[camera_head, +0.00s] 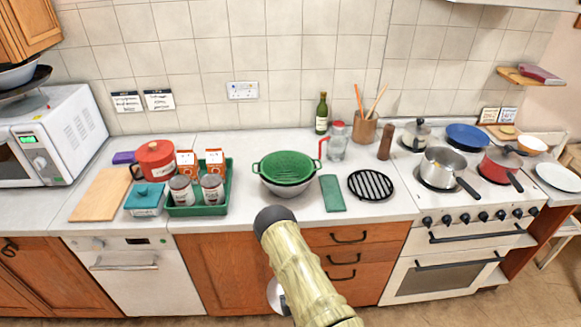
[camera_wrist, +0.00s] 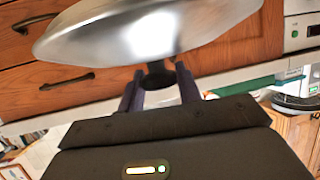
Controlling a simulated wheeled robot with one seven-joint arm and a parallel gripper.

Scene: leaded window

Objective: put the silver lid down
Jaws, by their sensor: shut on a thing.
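The silver lid (camera_wrist: 150,30) fills the upper part of the wrist view, a shiny shallow disc with a dark knob. My gripper (camera_wrist: 160,76) is shut on that knob, one finger on each side. In the head view a small part of the lid (camera_head: 275,296) shows beside my arm, in front of the wooden drawers and below the counter top. My arm hides the rest of it and the gripper there.
The counter (camera_head: 235,222) has bare room at its front edge. A green colander (camera_head: 287,165) in a bowl, a green cloth (camera_head: 332,193) and a black trivet (camera_head: 371,185) stand nearby. A green tray (camera_head: 195,210) holds jars. An uncovered steel pot (camera_head: 443,160) is on the stove.

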